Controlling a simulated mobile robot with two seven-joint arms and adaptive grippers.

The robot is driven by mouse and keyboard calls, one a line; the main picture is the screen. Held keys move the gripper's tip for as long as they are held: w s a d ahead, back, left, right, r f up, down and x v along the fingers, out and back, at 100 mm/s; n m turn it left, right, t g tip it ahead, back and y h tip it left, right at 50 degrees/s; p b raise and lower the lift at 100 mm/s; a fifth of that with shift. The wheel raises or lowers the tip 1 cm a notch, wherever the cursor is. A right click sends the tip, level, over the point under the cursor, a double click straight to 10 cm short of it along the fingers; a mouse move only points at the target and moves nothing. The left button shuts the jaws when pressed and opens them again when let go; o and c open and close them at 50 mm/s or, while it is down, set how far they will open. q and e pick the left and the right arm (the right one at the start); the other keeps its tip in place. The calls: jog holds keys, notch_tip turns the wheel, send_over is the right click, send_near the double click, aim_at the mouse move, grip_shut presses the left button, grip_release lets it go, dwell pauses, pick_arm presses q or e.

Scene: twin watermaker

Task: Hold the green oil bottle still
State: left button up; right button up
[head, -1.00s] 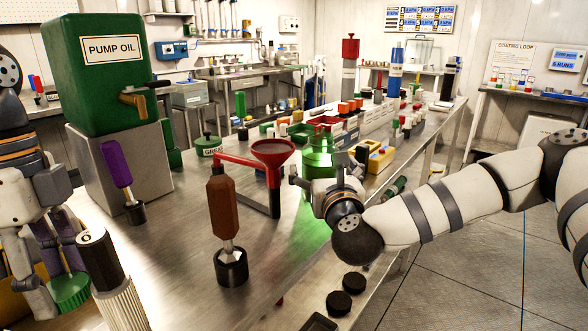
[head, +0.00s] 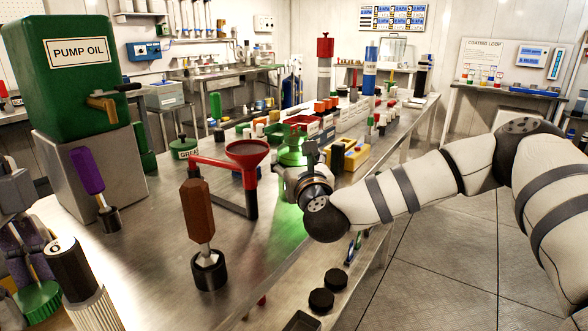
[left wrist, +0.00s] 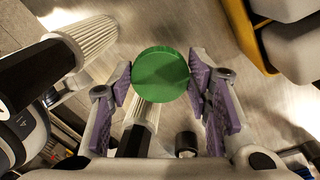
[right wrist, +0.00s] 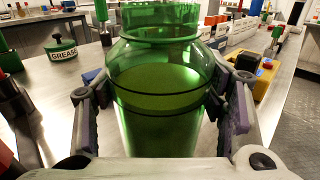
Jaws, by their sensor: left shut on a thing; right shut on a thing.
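The green oil bottle (head: 291,148) is see-through glass and stands upright at the bench's front edge, beside the red funnel (head: 247,150). My right gripper (head: 308,165) is shut around its body from the front. In the right wrist view the bottle (right wrist: 160,95) sits between both fingers (right wrist: 160,105), with dark lines around its middle. My left gripper (head: 25,265) is at the far left, partly cut off. In the left wrist view its purple-padded fingers (left wrist: 162,90) are shut on a round green cap (left wrist: 161,74).
A green pump oil tank (head: 75,85) stands on a metal block at the left. A brown-handled tool (head: 198,210), a purple-handled tool (head: 88,172) and a white ribbed cylinder (head: 98,310) stand in front. A yellow bin (head: 348,156) is right of the bottle. Bare bench (head: 140,225) lies between.

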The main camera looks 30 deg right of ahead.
aim_at(296, 145)
jog(key=shift+r, duration=0.1)
